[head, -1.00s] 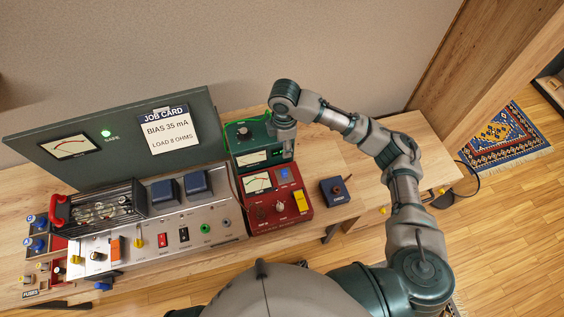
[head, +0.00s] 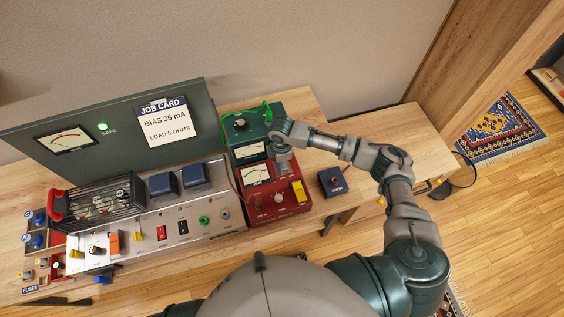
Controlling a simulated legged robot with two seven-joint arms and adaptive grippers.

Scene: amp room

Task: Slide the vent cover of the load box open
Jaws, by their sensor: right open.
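A green box (head: 240,131) with a knob, a small meter and a green cable on top stands at the back of the bench. A red box (head: 262,207) with a meter, knobs and a yellow switch stands in front of it. I cannot read which of them is the load box, and I cannot make out the vent cover. My right gripper (head: 284,169) points down over the back right part of the red box, beside its meter. It is open, with nothing seen in it. It hides part of the red box's top, and whether it touches is unclear. My left gripper is out of view.
A grey amp chassis (head: 180,217) with tubes and switches stands to the left. A green panel (head: 100,150) with a job card (head: 167,122) rises behind it. A small blue box (head: 332,182) sits right of the red box. The right bench top (head: 400,127) is clear.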

